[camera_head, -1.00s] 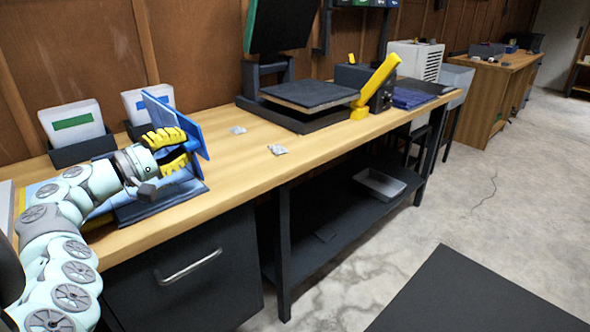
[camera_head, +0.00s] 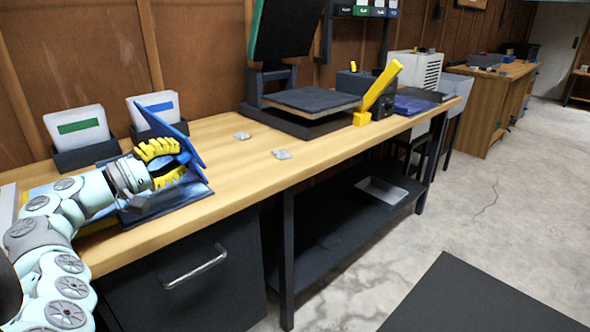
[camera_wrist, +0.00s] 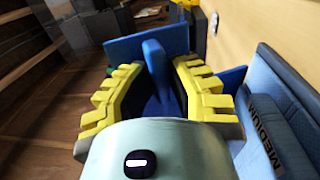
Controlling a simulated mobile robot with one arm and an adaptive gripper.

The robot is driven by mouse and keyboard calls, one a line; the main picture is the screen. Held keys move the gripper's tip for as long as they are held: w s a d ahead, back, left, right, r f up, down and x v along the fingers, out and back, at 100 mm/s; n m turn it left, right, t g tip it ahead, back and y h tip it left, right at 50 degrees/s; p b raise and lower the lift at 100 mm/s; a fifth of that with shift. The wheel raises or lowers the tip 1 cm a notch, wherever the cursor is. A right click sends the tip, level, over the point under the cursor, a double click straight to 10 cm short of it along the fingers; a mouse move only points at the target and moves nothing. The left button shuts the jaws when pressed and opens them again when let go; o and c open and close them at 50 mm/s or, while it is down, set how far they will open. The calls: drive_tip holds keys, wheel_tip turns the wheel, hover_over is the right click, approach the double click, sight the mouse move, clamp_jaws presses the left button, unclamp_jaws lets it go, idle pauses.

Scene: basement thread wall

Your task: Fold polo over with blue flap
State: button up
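The blue flap (camera_head: 168,133) is raised and tilted on the bench, leaning over toward the left. In the wrist view it is the blue panel (camera_wrist: 190,42) ahead, with a blue upright tab (camera_wrist: 157,62). My gripper (camera_head: 182,160) is at the flap, its yellow fingers spread either side of the tab. Small gaps seem to show beside the tab; contact elsewhere is unclear.
Two bins with white sheets, green-marked (camera_head: 78,128) and blue-marked (camera_head: 157,107), stand behind the flap. Small grey pieces (camera_head: 281,154) lie on the bench (camera_head: 235,180). The bench between is mostly clear.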

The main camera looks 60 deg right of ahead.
drive_tip(key=o, duration=0.5)
drive_tip(key=shift+f, duration=0.15)
drive_tip(key=shift+c, duration=0.2)
drive_tip(key=v, duration=0.7)
drive_tip(key=shift+a, duration=0.25)
